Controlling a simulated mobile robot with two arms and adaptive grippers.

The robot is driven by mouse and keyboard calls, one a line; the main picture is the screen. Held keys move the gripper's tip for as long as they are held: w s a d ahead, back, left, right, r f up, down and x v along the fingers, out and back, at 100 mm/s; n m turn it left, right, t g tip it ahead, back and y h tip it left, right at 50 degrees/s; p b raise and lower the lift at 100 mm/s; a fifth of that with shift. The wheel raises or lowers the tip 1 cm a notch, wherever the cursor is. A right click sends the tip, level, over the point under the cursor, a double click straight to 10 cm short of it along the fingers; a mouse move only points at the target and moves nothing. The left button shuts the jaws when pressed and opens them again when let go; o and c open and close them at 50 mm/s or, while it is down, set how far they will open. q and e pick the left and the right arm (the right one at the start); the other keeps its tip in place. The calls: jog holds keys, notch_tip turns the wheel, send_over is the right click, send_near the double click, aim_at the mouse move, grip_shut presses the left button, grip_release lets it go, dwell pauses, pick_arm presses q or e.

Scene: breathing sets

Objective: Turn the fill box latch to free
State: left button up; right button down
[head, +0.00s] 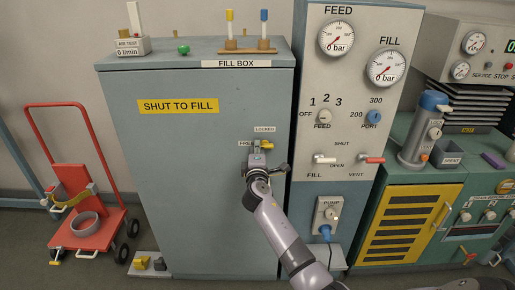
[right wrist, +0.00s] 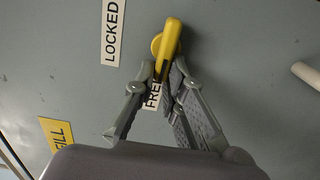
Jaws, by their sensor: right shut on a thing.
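The fill box (head: 205,190) is a tall blue-grey cabinet in the head view. Its yellow latch (head: 267,145) sits near the right edge of the front, just below the LOCKED label (head: 265,129) and to the right of the FREE label (head: 246,143). My right gripper (head: 259,153) is at the latch. In the right wrist view the yellow latch (right wrist: 169,42) stands out past the fingertips of my right gripper (right wrist: 163,70), which is shut on its near end. The fingers partly cover the FREE label (right wrist: 152,95). The latch's exact angle is hard to tell. My left gripper is out of view.
The gauge panel (head: 342,105) with FILL and VENT levers stands right of the box. A green ball (head: 183,49) and an air test unit (head: 131,46) are on the box top. A red trolley (head: 88,228) stands at the left. The floor before the box shows little.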

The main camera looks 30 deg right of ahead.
dwell(0.5)
jog(key=c, duration=1.7)
grip_release()
jog(key=shift+a, duration=0.1)
jog(key=shift+o, duration=0.2)
jog(key=v, duration=1.2)
jog(key=shift+f, duration=0.15)
